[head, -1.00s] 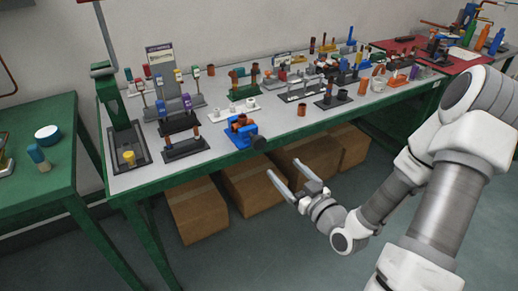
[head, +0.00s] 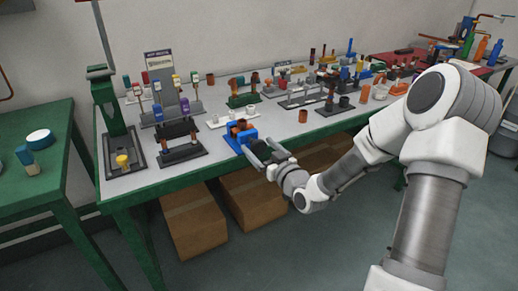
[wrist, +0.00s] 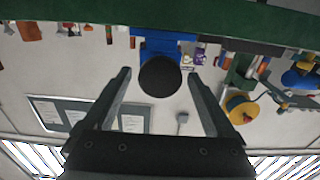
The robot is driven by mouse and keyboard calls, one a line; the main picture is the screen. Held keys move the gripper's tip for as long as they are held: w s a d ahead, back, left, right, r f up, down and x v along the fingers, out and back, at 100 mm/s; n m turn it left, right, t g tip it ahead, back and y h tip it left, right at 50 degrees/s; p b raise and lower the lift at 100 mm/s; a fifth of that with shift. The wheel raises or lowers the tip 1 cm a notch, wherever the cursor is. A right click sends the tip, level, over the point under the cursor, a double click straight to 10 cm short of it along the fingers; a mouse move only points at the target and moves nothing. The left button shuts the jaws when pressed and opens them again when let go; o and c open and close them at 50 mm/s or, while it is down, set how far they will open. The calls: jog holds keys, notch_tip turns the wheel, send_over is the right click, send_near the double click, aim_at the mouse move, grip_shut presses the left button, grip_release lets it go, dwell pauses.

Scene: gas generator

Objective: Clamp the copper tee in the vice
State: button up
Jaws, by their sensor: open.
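The blue vice (head: 240,140) stands at the front edge of the green-framed workbench. The copper tee (head: 241,126) sits at the top of the vice, between its jaws as far as I can see; I cannot tell whether it is gripped tight. The vice's round black handle knob (wrist: 160,76) faces my gripper and shows in the wrist view. My gripper (head: 258,152) is open in front of the vice, and in the wrist view its two fingers (wrist: 159,75) lie on either side of the knob. Contact with the knob cannot be told. The tee is not discernible in the wrist view.
A dark stand with copper pieces (head: 181,154) is left of the vice, and a white rack (head: 231,117) is behind it. A loose copper cup (head: 303,116) stands to the right. Cardboard boxes (head: 196,222) are under the bench. Floor in front is clear.

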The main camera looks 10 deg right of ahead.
jog(key=shift+w+a, duration=0.15)
jog(key=shift+w, duration=0.25)
jog(key=shift+c, duration=0.2)
jog(key=c, duration=1.3)
jog(key=m+p, duration=0.2)
jog(key=m, duration=0.3)
jog(key=shift+m, duration=0.4)
jog(key=m+p, duration=0.1)
jog(key=m, duration=0.1)
jog(key=m+p, duration=0.1)
jog(key=m, duration=0.2)
jog(key=shift+d+f+m, duration=0.1)
jog(key=shift+d+m, duration=0.1)
jog(key=shift+m, duration=0.1)
